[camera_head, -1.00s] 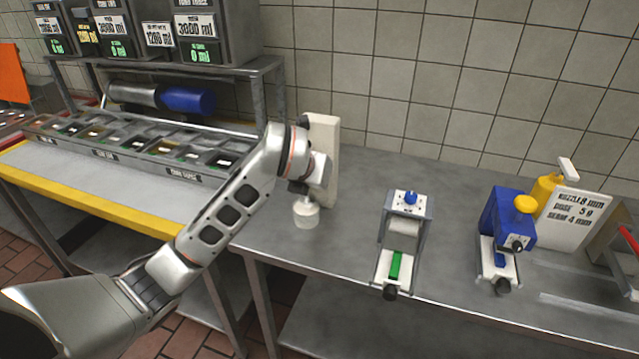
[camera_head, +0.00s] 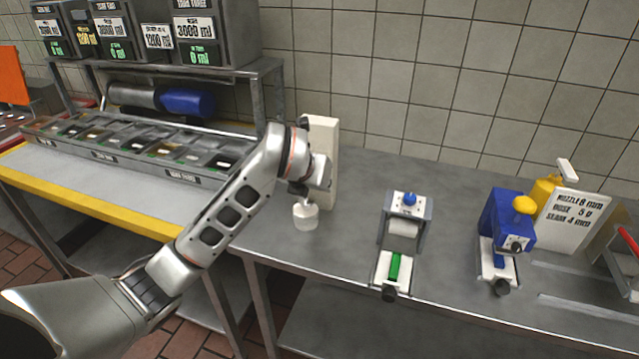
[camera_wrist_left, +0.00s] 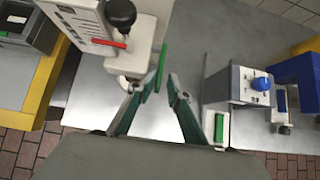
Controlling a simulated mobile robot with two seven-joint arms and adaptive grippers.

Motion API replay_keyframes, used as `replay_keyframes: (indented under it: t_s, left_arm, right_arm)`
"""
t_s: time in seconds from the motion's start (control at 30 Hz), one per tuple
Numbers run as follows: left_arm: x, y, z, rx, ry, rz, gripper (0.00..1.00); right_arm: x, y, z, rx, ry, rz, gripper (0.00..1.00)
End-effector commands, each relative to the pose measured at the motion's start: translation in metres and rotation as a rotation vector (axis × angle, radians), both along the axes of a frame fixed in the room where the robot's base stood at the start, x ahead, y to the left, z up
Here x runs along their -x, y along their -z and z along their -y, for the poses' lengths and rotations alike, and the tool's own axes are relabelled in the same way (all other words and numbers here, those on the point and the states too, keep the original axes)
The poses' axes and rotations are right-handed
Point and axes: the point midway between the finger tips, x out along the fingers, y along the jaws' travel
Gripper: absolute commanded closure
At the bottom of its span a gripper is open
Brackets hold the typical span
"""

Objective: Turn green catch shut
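In the left wrist view a bright green bar (camera_wrist_left: 162,68), which looks like the green catch, sticks out beside a white machine (camera_wrist_left: 92,27) with a black knob and a red bar. My left gripper (camera_wrist_left: 161,84) is partly open, its fingertips close around the near end of the green bar; I cannot tell whether they touch it. In the head view my left arm covers the gripper and catch in front of the cream upright (camera_head: 325,150). A white cup-like part (camera_head: 306,215) shows below the wrist. My right gripper is not in view.
A grey device with a blue knob (camera_head: 409,199) and another green bar (camera_head: 394,267) stands to the right on the steel table (camera_head: 350,275). A blue-and-yellow device (camera_head: 508,220) and a sign (camera_head: 575,218) stand beyond it. A topping rail (camera_head: 130,150) is at the left.

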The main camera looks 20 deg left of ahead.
Motion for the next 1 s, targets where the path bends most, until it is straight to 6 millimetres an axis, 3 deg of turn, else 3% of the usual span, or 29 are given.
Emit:
replay_keyframes:
  t_s: [0.17,0.6,1.0]
  left_arm:
    - [0.005,-0.01,-0.004,-0.004,-0.008,0.008,0.78]
    - [0.046,-0.053,-0.001,-0.003,0.0,0.005,0.78]
    - [0.054,-0.059,-0.001,-0.001,0.001,0.001,0.78]
  right_arm:
    - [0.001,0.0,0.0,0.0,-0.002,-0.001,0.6]
    - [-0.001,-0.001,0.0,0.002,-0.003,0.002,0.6]
    - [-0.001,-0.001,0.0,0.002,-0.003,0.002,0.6]
